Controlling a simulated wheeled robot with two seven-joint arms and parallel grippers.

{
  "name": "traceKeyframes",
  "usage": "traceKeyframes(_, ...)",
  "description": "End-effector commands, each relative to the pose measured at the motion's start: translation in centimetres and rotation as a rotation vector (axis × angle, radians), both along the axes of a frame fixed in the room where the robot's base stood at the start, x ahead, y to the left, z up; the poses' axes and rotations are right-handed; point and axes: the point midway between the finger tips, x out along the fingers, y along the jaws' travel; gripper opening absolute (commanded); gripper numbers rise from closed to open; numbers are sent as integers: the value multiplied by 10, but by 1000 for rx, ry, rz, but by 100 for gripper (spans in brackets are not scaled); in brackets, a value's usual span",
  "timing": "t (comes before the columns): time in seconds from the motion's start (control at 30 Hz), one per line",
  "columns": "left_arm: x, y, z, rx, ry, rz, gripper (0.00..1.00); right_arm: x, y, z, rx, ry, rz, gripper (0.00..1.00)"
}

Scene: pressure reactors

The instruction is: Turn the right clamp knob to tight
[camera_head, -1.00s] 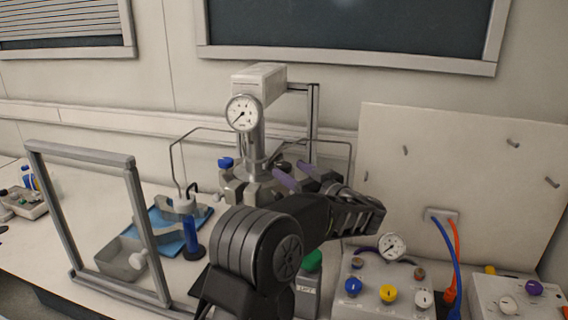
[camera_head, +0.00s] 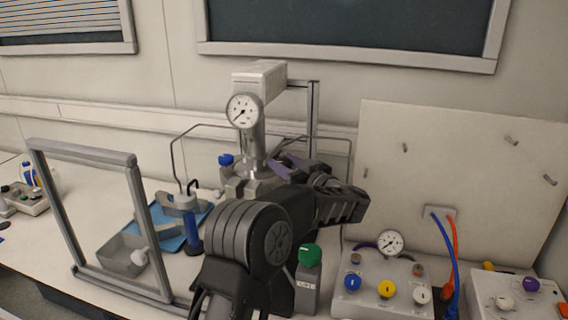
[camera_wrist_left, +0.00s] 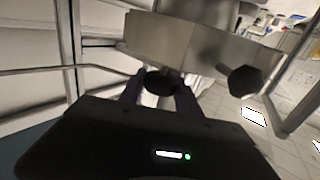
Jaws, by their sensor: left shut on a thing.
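The reactor (camera_head: 253,140) stands at the middle back with a round gauge (camera_head: 243,111) on its front. In the left wrist view its grey metal clamp ring (camera_wrist_left: 195,38) carries a dark clamp knob (camera_wrist_left: 161,82) and another dark knob (camera_wrist_left: 245,81) to the right. My left gripper (camera_head: 281,168) is at the right side of the reactor's clamp. Its purple fingers are shut on the first dark knob, one finger on each side. In the head view my own arm hides this knob. My right gripper is out of view.
A control box (camera_head: 372,297) with coloured knobs and a small gauge is at right, beside a green knob (camera_head: 310,255) on a grey block. A grey frame (camera_head: 145,225) and a blue cylinder (camera_head: 193,232) stand at left. A pegged board (camera_head: 460,165) stands behind.

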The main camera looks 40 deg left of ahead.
Motion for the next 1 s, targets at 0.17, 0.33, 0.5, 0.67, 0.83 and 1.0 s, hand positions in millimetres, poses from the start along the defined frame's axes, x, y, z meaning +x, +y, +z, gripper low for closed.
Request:
traceKeyframes(0.17,0,0,0,0,0,0,18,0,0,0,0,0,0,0)
traceKeyframes(0.33,0,0,0,0,0,0,4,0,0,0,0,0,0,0)
traceKeyframes(0.5,0,0,0,0,0,-1,0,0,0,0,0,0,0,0)
traceKeyframes(0.67,0,0,0,1,0,-19,0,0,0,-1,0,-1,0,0)
traceKeyframes(0.83,-1,1,0,1,0,-74,0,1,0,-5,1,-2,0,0)
traceKeyframes(1.0,-2,1,-1,0,0,-170,0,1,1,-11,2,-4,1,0)
